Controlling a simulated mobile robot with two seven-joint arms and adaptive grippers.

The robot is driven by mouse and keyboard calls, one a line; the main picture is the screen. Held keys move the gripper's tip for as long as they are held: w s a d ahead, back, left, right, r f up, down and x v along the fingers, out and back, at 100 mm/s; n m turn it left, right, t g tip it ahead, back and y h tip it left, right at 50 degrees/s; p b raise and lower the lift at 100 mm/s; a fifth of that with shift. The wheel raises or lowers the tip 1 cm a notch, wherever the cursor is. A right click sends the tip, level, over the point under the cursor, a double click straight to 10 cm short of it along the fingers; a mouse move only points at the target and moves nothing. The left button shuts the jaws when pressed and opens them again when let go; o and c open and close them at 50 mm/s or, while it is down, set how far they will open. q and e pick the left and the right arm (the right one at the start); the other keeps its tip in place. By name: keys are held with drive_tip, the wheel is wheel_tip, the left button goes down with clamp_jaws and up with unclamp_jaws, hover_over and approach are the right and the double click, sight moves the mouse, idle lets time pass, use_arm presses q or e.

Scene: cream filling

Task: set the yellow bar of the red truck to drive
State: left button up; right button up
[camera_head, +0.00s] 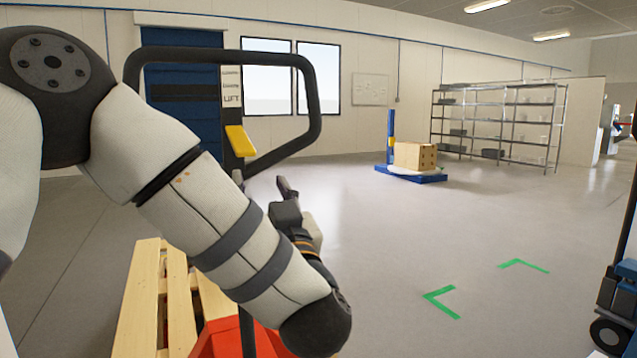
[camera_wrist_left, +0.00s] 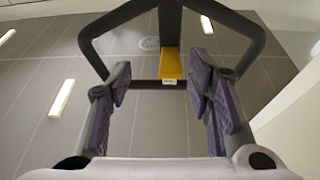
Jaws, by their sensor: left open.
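The red truck's body (camera_head: 258,342) shows at the bottom, partly hidden by my left arm. Its black loop handle (camera_head: 222,54) stands above. The yellow bar (camera_head: 241,140) sits at the handle's lower left, tilted, just below a white label (camera_head: 232,88) whose lowest word reads LIFT; I cannot read the lines above. My left gripper (camera_head: 287,188) is open and empty, below and right of the yellow bar. In the left wrist view the yellow bar (camera_wrist_left: 171,64) appears between the spread fingers of my left gripper (camera_wrist_left: 161,80), apart from both. My right gripper is out of view.
A wooden pallet (camera_head: 180,315) lies at the lower left beside the truck. Green corner marks (camera_head: 441,302) are on the floor at right. The middle floor is clear.

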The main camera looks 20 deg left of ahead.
sight(241, 148)
use_arm(q)
drive_tip(key=r, duration=0.1)
drive_tip(key=r+n+y, duration=0.1)
drive_tip(key=r, duration=0.1)
drive_tip(key=shift+a+g+p, duration=0.3)
drive_tip(key=shift+a+p, duration=0.1)
drive_tip(key=shift+y, duration=0.3)
drive_tip(key=a, duration=0.1)
drive_tip(key=w+a+r+p, duration=0.1)
drive_tip(key=a+r+p, duration=0.1)
drive_tip(key=shift+w+a+r, duration=0.15)
drive_tip(key=shift+w+a, duration=0.05)
drive_tip(key=shift+w, duration=0.05)
drive_tip(key=p+x, duration=0.2)
drive_tip(key=p, duration=0.1)
drive_tip(key=shift+w+r, duration=0.1)
drive_tip(key=shift+r, duration=0.05)
drive_tip(key=w+a, duration=0.3)
drive_tip(key=shift+w+r, duration=0.15)
drive_tip(key=shift+r, duration=0.15)
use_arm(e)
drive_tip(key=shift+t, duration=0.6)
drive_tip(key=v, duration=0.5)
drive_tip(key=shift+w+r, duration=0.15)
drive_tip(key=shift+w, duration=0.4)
use_arm(q)
drive_tip(key=shift+c, duration=0.3)
